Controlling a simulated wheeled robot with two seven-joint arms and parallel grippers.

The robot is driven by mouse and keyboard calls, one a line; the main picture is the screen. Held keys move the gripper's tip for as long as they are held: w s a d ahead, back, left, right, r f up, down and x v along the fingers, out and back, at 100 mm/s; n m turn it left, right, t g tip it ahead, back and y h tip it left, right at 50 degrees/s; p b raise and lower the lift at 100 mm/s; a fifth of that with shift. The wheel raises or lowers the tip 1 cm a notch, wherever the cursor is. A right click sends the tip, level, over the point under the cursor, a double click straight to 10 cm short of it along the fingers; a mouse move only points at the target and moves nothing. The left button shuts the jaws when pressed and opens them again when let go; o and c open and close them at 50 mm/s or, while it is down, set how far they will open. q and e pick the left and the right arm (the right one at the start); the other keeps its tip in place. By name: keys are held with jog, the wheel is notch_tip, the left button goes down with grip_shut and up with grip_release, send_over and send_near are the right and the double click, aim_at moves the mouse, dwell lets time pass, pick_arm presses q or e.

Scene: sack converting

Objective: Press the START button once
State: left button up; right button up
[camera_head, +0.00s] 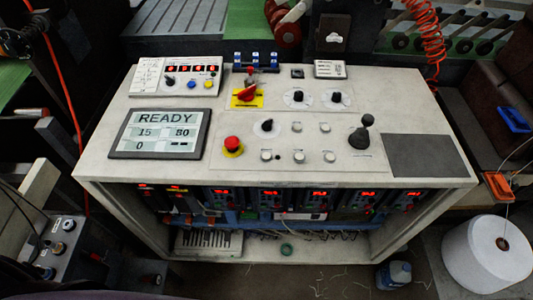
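The control console (190,105) stands in front of me with a pale sloping top. Its display (160,133) reads READY, with 15, 80 and 0 below. Several pale round push buttons sit on the middle panel: three in the lower row, a left one (266,155), a middle one (299,156) and a right one (329,156), and two above, a left one (297,127) and a right one (325,127). Their labels are too small to read, so I cannot tell which is START. Neither of my grippers shows in view.
A red mushroom button (233,145) on a yellow base sits left of the pale buttons. A red rotary switch (247,92) on a yellow plate, black knobs (267,125) and a dark joystick (361,134) stand up from the top. A dark pad (424,155) lies at right.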

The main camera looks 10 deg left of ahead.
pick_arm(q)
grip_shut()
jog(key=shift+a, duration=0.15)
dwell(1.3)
